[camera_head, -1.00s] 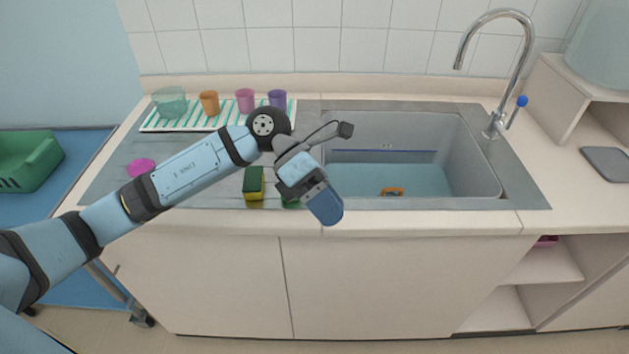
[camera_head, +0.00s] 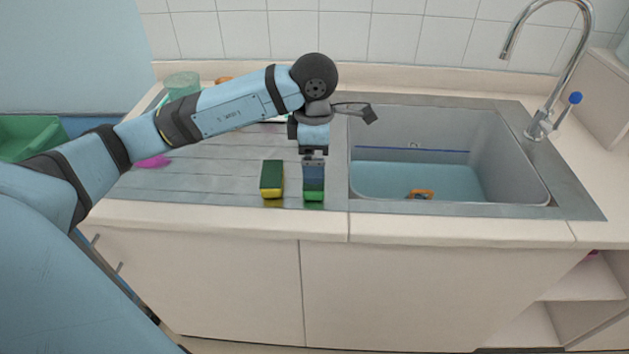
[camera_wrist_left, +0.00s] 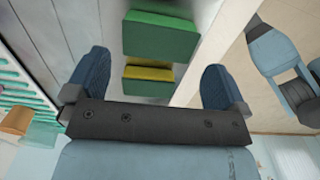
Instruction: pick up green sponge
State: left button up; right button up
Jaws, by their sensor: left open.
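The green sponge (camera_head: 314,194) rests on the steel drainboard near the front edge of the counter, just left of the sink. It also shows at the top of the left wrist view (camera_wrist_left: 160,38). In the left wrist view the gripper (camera_wrist_left: 155,75) is open with fingers wide apart.
A green-and-yellow sponge (camera_head: 272,180) stands close on the left of the green one. The sink (camera_head: 450,140) on the right holds water and a small orange object (camera_head: 420,194). A magenta item (camera_head: 153,161) lies on the drainboard at left. The faucet (camera_head: 545,115) stands at right.

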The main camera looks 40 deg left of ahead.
pick_arm(q)
jog(key=shift+f, duration=3.15)
jog(key=c, duration=0.6)
jog(key=shift+r, duration=0.1)
notch_tip(320, 180, up, 20)
jog(key=shift+p, duration=0.9)
jog(key=shift+o, duration=0.2)
